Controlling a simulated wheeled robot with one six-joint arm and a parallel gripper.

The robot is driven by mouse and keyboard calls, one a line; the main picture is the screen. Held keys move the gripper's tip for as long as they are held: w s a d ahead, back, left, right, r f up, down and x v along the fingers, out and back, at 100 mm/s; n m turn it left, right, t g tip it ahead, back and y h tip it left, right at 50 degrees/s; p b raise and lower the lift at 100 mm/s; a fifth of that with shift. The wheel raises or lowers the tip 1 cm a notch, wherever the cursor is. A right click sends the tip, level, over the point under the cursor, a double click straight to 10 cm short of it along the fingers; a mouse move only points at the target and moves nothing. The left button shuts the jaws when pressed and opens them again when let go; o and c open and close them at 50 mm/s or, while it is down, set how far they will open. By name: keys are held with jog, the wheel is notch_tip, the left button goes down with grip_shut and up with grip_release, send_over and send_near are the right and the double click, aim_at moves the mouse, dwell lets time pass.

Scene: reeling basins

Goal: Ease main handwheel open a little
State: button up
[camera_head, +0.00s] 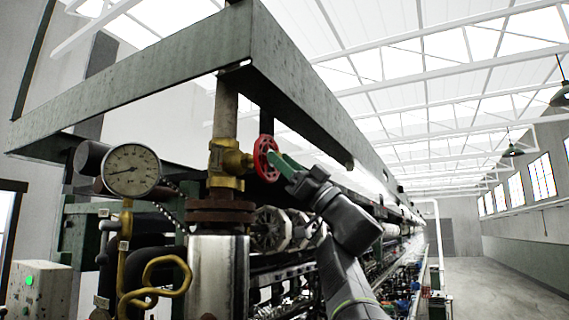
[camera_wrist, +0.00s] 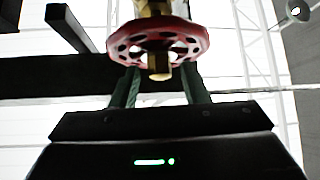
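The main handwheel (camera_head: 266,158) is a red wheel with holes, on a brass valve (camera_head: 228,163) fixed to a vertical pipe. In the wrist view the handwheel (camera_wrist: 122,42) fills the upper middle, with its brass stem end pointing at the camera. My gripper (camera_head: 280,161) reaches the wheel from the right in the head view. In the wrist view my gripper (camera_wrist: 160,76) has its two green fingers spread apart, one on each side of the stem end. The fingertips overlap the wheel's lower rim and are partly hidden by it. I cannot tell whether they touch it.
A round pressure gauge (camera_head: 132,170) stands left of the valve. A large dark steel frame (camera_head: 190,68) hangs just above the wheel. Below is a shiny cylinder (camera_head: 218,275) and a yellow bent pipe (camera_head: 155,285). Free floor (camera_head: 500,280) lies on the right.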

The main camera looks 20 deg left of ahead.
jog(key=s+b+v, duration=0.1)
jog(key=b+v, duration=0.4)
jog(key=v, duration=0.8)
jog(key=shift+w+d+f+b, duration=0.25)
jog(key=shift+w+f+b, duration=0.1)
jog(key=shift+w, duration=0.2)
jog(key=shift+a+r, duration=0.1)
jog(key=shift+r, duration=0.05)
jog(key=s+a+r+m+t+p, duration=0.1)
jog(key=a+r+m+t+p, duration=0.1)
jog(key=a+r+p, duration=0.3)
jog(key=x, duration=0.6)
jog(key=shift+a, duration=0.2)
jog(key=shift+r+m, duration=0.1)
jog(key=shift+m, duration=0.2)
jog(key=shift+r+n+g, duration=0.1)
jog(key=shift+n+g, duration=0.2)
jog(key=shift+n, duration=0.1)
